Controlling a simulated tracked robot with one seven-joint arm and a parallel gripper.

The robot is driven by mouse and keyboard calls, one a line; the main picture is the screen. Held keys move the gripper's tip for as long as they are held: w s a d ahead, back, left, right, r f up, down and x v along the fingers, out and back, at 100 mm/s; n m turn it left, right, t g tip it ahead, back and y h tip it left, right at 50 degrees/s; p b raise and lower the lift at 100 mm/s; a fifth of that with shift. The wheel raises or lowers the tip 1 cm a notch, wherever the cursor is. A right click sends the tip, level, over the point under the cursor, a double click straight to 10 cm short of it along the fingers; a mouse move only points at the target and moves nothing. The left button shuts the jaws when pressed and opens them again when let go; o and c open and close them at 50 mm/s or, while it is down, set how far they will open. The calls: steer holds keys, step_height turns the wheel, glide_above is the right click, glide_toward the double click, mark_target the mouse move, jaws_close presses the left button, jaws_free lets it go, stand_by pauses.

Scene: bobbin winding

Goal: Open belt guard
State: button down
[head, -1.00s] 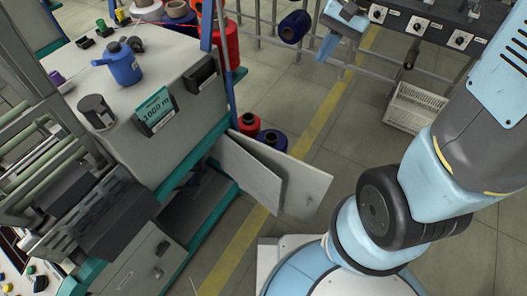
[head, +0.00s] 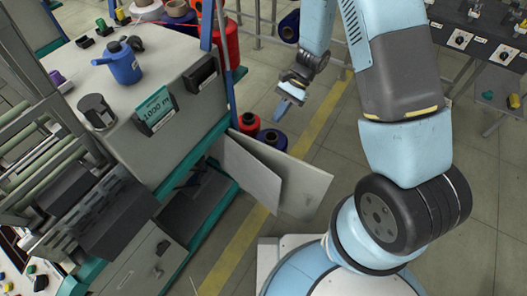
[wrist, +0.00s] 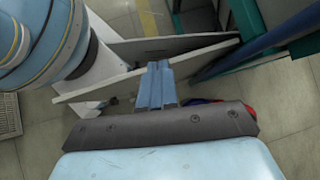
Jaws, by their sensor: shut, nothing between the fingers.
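Two pale flat panels stand out at an angle from the machine's lower side, beside an open dark compartment (head: 195,195). The nearer panel (head: 245,172) is grey and the larger one (head: 305,188) is off-white; I cannot tell which is the belt guard. Both also show in the wrist view as long slabs, the nearer-edge one (wrist: 115,80) and the other (wrist: 145,48). My gripper (head: 280,115) is shut and empty, above and behind the panels in the head view. In the wrist view its blue fingers (wrist: 157,72) overlap the edge of a panel; contact cannot be told.
A red bobbin (head: 249,120) and a blue bobbin (head: 271,138) stand on the floor behind the panels. The machine top holds a blue can (head: 122,66) and a dark cup (head: 96,110). A dark bench (head: 470,38) stands at upper right.

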steer(key=m, duration=0.1)
glide_toward(254, 160)
steer(key=x, duration=0.4)
steer(key=d+x, duration=0.1)
steer(key=x, duration=0.1)
steer(key=shift+d+f, duration=0.1)
steer(key=shift+f, duration=0.2)
steer(key=shift+m+y, duration=0.3)
steer(key=shift+m, duration=0.2)
steer(key=shift+s+a, duration=1.55)
steer(key=shift+s, duration=0.15)
steer(key=s+d+v, duration=0.1)
steer(key=v, duration=0.9)
steer(key=shift+a, duration=0.1)
